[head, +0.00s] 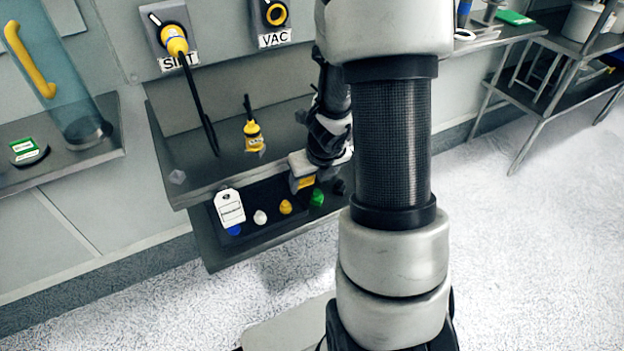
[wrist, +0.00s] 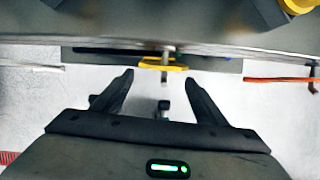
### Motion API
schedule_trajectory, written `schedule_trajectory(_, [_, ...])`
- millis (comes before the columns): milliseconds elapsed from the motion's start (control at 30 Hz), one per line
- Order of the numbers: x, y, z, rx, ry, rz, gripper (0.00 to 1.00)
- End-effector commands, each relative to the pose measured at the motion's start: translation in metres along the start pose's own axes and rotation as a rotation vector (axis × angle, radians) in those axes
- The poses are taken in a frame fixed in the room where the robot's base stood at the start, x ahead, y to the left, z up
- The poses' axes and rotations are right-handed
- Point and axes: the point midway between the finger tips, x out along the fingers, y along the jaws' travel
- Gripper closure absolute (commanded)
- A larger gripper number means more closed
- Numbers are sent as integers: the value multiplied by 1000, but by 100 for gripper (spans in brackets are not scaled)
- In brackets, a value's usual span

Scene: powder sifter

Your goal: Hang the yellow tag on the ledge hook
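The yellow tag (wrist: 172,66) shows nearly edge-on in the wrist view, at the front edge of the ledge (wrist: 110,30). A metal ledge hook (wrist: 165,54) stands out there and seems to pass through the tag, so the tag appears to hang on it. My gripper (wrist: 160,82) is open, its two fingers apart on either side and just short of the tag, touching nothing that I can see. In the head view the tag (head: 305,183) is a small yellow patch below my gripper (head: 303,172), mostly hidden by it.
Coloured knobs, including a yellow one (head: 286,206), sit on the lower shelf.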

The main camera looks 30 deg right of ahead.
Motion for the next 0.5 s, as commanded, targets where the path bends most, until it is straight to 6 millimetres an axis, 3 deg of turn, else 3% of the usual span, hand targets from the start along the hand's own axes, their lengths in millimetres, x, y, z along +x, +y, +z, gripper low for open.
schedule_trajectory(267, [-13,0,1,0,0,-1,34])
schedule_trajectory(500, [-68,0,4,-2,-2,0,34])
